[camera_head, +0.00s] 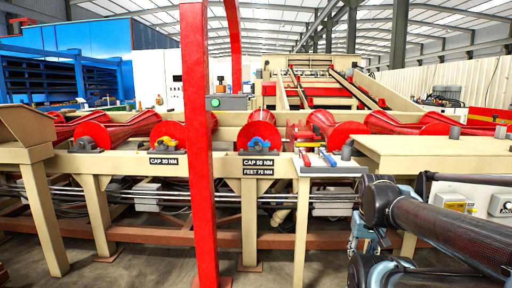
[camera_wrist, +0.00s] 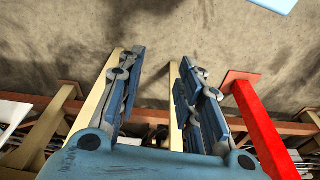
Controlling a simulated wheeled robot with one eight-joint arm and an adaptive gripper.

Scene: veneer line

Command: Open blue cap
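A blue cap (camera_head: 258,147) with yellow on top sits at the front end of a red roller, above the label reading CAP 50 NM and FEET 70 NM. It is not in the wrist view. My gripper (camera_wrist: 162,65) shows two blue-grey fingers standing apart with nothing between them, over the concrete floor and frame legs. In the head view my arm is at the lower right, well to the right of the cap and lower than it. The fingers are hard to make out there.
A red post (camera_head: 198,190) stands in front of the line, left of the cap. A small shelf (camera_head: 335,170) with red- and blue-handled tools is right of the cap. A beige table (camera_head: 430,150) juts out at right. Another yellow cap (camera_head: 168,146) is left of the post.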

